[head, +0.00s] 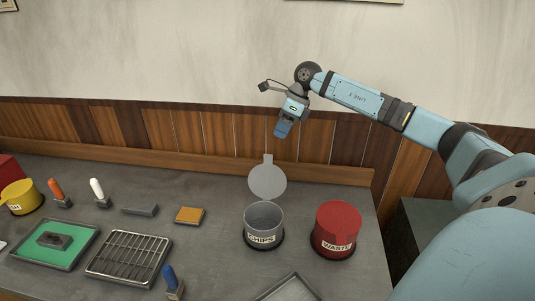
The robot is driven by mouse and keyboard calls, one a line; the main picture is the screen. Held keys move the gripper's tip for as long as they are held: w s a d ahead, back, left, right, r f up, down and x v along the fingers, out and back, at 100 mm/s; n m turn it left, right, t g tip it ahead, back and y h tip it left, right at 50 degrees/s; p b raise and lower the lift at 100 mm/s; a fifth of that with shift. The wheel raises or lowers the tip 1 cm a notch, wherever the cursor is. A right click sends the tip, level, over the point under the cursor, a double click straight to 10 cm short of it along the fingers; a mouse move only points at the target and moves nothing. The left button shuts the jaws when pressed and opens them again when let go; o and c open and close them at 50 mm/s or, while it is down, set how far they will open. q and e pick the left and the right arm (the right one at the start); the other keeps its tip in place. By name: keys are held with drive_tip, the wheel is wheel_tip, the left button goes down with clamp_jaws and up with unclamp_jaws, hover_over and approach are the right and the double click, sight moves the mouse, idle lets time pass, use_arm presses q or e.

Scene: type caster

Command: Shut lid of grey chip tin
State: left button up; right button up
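The grey chip tin (264,228) stands on the bench right of centre, labelled CHIPS. Its round grey lid (267,181) is up, standing at the back of the tin with its tab pointing upward, so the tin's mouth is uncovered. My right gripper (283,130) hangs in the air above and behind the lid, pointing down, apart from it. Its fingers look close together, but at this size I cannot tell whether they are open or shut. My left gripper is not in view.
A red WASTE tin (337,230) stands close to the right of the chip tin. An orange-topped block (189,215), a wire rack (129,256), a green tray (39,256) and a blue-handled tool (171,281) lie to the left. A wooden ledge (326,175) runs along the back.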

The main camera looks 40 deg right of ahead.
sight(268, 156)
drive_tip(key=p+x, duration=0.1)
drive_tip(key=x, duration=0.8)
drive_tip(key=shift+f+p, duration=0.2)
drive_tip(key=shift+p, duration=0.1)
drive_tip(key=shift+w, duration=0.1)
clamp_jaws()
